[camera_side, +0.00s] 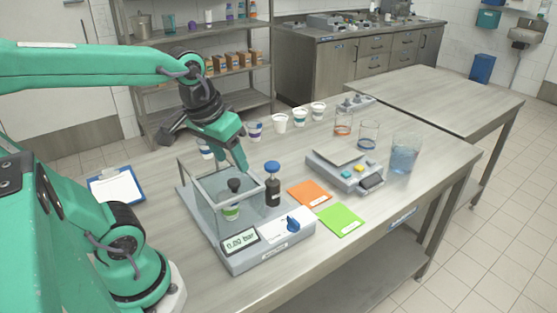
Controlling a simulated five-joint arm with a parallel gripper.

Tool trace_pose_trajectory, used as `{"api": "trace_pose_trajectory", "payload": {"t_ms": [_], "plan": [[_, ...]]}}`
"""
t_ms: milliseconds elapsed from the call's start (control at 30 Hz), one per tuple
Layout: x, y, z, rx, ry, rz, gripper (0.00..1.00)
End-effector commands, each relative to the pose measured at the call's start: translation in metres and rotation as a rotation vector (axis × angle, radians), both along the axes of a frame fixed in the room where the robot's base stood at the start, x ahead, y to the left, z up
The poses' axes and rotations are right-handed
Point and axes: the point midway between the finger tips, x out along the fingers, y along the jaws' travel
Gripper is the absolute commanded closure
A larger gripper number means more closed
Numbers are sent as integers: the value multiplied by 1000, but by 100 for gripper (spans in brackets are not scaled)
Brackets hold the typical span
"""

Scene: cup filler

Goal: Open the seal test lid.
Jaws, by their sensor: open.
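The seal tester (262,250) stands at the near part of the table, with a display reading 0.00 bar and a blue knob (293,224). Its clear-walled chamber has a clear lid (205,172) on top that looks closed. A black knob (234,185) shows at the lid. A cup with a green band (231,212) is inside, seen through the wall. My gripper (243,164) is open and empty, pointing down above the far right part of the lid, near the black knob. The picture does not show clear contact with it.
A black bottle with a blue cap (272,185) stands close right of the chamber. Orange (310,194) and green (341,219) cards lie further right, near a grey scale (345,168). Several cups stand behind. A clipboard (117,187) lies left.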

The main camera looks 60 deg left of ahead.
Motion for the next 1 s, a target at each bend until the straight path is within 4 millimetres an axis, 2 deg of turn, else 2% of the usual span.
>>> {"api": "trace_pose_trajectory", "payload": {"t_ms": [300, 500, 1000], "plan": [[21, 34, -11, -80, 209, 340, 50], [27, 47, -16, -105, 287, 473, 50], [29, 51, -24, -111, 308, 509, 50]]}}
